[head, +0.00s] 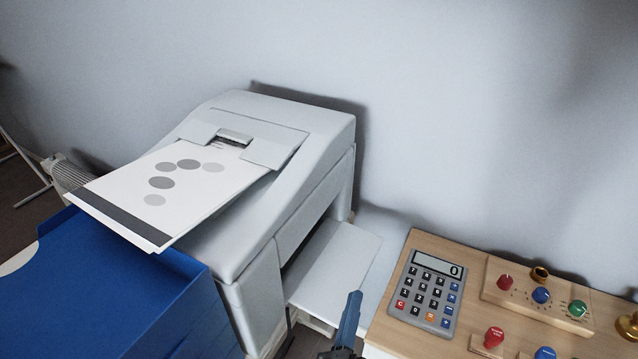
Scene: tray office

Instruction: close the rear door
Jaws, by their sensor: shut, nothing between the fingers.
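A white printer (225,225) stands at the centre left, with a printed sheet (165,195) lying out of its top slot. A flat white panel, which looks like the rear door (335,262), is folded down and sticks out from the printer's right side, leaving a dark opening beside it. My gripper (350,312) shows at the bottom centre as a blue finger pointing up, shut and empty. It overlaps the panel's lower right edge in the picture; I cannot tell whether it touches. The rest of my gripper is cut off by the frame.
A wooden-topped table (415,340) at the right holds a calculator (426,290) and a wooden board (540,297) with coloured knobs, close to my gripper. A blue cabinet (110,290) stands at the left. A grey wall (450,110) closes off the back.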

